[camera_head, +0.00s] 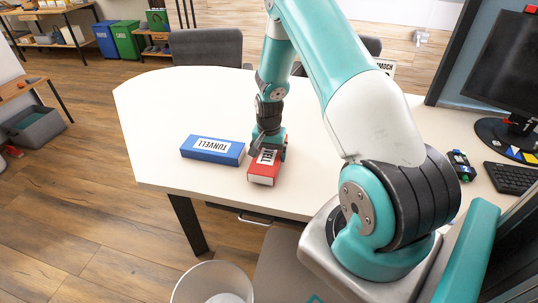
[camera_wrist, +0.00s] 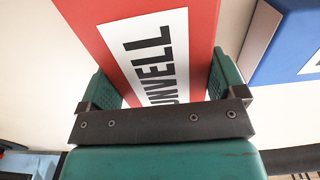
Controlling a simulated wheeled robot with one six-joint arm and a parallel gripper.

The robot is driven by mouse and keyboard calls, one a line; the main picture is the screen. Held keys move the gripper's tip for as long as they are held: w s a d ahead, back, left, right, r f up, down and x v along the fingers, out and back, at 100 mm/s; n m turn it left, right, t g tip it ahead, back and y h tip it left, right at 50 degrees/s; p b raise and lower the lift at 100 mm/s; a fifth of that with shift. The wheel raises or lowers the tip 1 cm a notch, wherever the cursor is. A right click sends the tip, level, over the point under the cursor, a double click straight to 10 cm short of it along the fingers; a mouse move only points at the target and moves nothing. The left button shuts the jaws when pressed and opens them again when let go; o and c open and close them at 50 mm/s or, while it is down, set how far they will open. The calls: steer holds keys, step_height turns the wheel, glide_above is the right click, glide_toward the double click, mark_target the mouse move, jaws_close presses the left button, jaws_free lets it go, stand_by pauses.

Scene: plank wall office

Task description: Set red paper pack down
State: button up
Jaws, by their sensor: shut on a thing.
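The red paper pack (camera_head: 263,172) has a white label with black letters and is at the white table's front part, to the right of a blue pack. My gripper (camera_head: 268,148) is shut on it from above. In the wrist view the red pack (camera_wrist: 185,20) sits between the two green fingers (camera_wrist: 165,92), its label partly hidden by the gripper's dark bar. The pack looks level and at or very near the tabletop; I cannot tell whether it touches.
The blue pack (camera_head: 212,151) lies just left of the red one, with a small gap. The white table (camera_head: 160,100) is clear at the left and back. A keyboard (camera_head: 511,178) and monitor (camera_head: 503,70) are at the right. A white bin (camera_head: 184,290) stands below the front edge.

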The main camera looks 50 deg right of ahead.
mark_target(269, 151)
steer(key=shift+f, duration=0.6)
steer(key=shift+f, duration=0.1)
steer(key=o, duration=0.9)
step_height(269, 151, up, 12)
steer(key=shift+f+b, duration=0.1)
steer(key=shift+b, duration=0.55)
steer(key=s+a+r+n+t+y, duration=0.1)
steer(key=s+a+r+n, duration=0.1)
steer(key=a+r+n, duration=0.8)
steer(key=s+a+r+n+y, duration=0.1)
steer(key=s+a+r+n, duration=0.2)
steer(key=s+a, duration=0.3)
steer(key=s+a+r+n+y, duration=0.1)
steer(key=s+a+r+n, duration=0.2)
steer(key=s+a, duration=0.4)
steer(key=s+a+r+n+g+y, duration=0.1)
steer(key=s+a+r+n, duration=0.2)
steer(key=s+a, duration=0.4)
steer(key=shift+a+r, duration=0.2)
steer(key=shift+a, duration=0.55)
steer(key=shift+a+r, duration=0.15)
steer(key=shift+a, duration=0.55)
